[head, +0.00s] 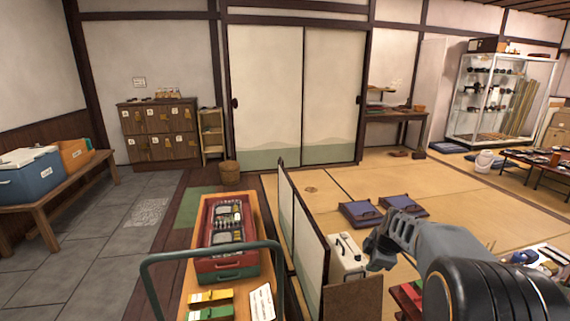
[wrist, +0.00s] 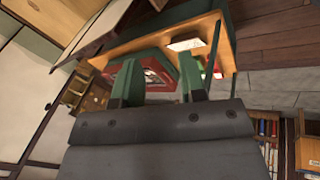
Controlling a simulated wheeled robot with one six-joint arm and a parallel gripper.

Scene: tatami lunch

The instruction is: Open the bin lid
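No bin is plainly marked by the pictures. A white box with a dark handle on top (head: 347,257) stands on the tatami just behind the low folding screen; its top looks closed.
A wooden cart with a green rail (head: 212,254) carries a red container (head: 226,265) of utensils; the container also shows beyond the fingers in the wrist view (wrist: 172,62). The folding screen (head: 301,232) stands beside the cart. A blue cooler (head: 30,182) sits on the left bench. Floor cushions (head: 361,213) lie behind.

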